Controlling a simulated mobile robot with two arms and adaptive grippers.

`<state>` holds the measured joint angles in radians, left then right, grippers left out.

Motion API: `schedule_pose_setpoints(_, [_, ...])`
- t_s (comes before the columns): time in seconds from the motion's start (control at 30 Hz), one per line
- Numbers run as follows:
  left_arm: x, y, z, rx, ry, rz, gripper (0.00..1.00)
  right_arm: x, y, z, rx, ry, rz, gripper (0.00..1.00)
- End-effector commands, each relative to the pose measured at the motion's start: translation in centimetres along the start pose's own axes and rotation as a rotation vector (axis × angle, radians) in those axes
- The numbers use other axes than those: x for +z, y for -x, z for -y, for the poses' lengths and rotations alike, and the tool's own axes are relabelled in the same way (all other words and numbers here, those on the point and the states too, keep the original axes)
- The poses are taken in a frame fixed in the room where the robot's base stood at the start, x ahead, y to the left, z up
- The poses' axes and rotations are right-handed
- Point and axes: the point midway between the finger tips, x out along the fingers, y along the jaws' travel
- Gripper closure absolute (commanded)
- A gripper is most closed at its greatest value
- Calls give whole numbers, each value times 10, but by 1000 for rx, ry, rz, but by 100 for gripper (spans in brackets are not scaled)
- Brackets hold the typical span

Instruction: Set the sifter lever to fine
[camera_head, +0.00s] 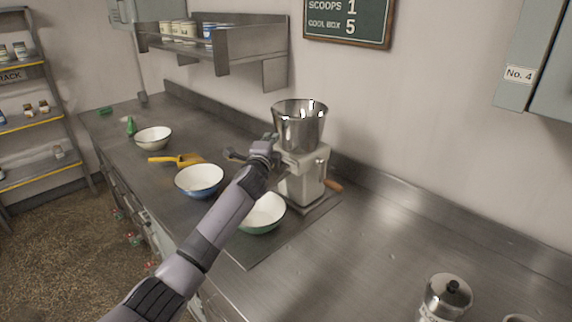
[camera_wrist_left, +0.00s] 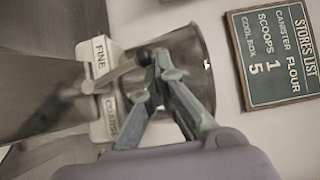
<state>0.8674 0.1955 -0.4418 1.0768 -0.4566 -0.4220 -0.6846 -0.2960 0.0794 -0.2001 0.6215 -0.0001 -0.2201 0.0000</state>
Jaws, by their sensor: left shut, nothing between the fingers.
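The sifter (camera_head: 302,172) is a pale machine with a metal hopper on the counter, with a green-rimmed bowl (camera_head: 262,214) at its front. In the left wrist view its label plate (camera_wrist_left: 103,85) reads FINE at the top and COARSE at the bottom. Contact cannot be told.
A blue bowl (camera_head: 199,181), a yellow scoop (camera_head: 180,159) and a white bowl (camera_head: 153,138) stand left of the sifter. A wooden crank handle (camera_head: 333,185) sticks out on its right. A metal canister (camera_head: 446,298) stands at front right. The counter between is clear.

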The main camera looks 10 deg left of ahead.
Motion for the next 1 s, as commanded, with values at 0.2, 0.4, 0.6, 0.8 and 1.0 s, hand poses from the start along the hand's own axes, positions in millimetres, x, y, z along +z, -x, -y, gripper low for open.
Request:
schedule_pose_setpoints(0.2, [5, -4, 1, 0, 0, 0, 100, 2, 0, 0, -1, 0, 2, 60])
schedule_pose_setpoints(0.4, [9, -6, 1, -1, -1, 0, 100, 3, 0, 1, -1, 0, 3, 60])
schedule_pose_setpoints(0.6, [12, -9, 1, -1, -1, 0, 100, 4, -1, 1, -1, 0, 5, 60])
schedule_pose_setpoints(0.8, [13, -9, 1, 0, -1, 0, 100, 4, -1, 1, -1, 0, 6, 60])
schedule_pose_setpoints(1.0, [13, -9, 1, 0, -1, 0, 100, 5, -1, 1, -1, 0, 6, 60])
